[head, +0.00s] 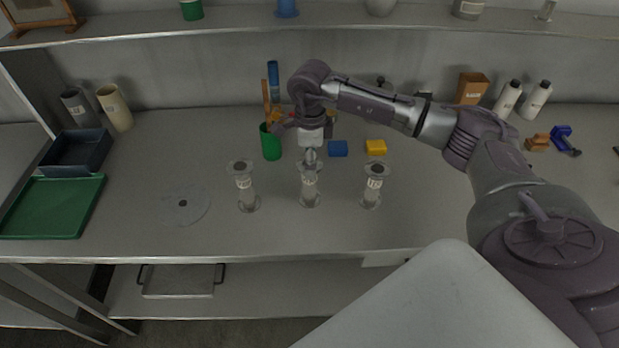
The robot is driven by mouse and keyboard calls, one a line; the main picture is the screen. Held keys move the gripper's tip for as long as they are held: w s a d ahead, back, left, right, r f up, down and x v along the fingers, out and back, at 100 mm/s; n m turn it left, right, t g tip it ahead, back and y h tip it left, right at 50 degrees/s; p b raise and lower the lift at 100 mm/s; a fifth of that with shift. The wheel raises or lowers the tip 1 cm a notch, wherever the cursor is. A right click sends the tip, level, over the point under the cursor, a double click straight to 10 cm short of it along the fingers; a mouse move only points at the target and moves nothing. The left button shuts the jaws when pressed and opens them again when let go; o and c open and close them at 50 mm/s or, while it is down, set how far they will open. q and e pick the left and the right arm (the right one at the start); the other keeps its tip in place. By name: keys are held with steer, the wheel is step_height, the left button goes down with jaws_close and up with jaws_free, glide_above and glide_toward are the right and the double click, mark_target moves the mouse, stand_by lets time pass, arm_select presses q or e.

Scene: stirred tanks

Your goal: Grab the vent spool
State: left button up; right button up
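Three pale flanged spools stand upright in a row on the bench: the left one (247,190), the middle one (310,188) and the right one (373,190). Each bears a small label, too small to read, so I cannot tell which is the vent spool. My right gripper (310,156) points down at the top of the middle spool and partly covers its upper flange. I cannot tell whether its fingers touch the spool or how far apart they are. My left gripper is not in view.
A faint round disc (184,207) lies left of the spools. A green tray (50,207) and dark bin (77,152) are at far left. A green cup (270,146), blue block (338,148) and yellow block (376,146) sit behind the spools. The bench front is clear.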

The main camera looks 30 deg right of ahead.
mark_target(310, 183)
steer(key=shift+a+f+p, duration=0.1)
steer(key=shift+f+p, duration=0.25)
steer(key=shift+f, duration=1.15)
jaws_close()
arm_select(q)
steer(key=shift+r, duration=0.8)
arm_select(e)
steer(key=shift+r, duration=0.1)
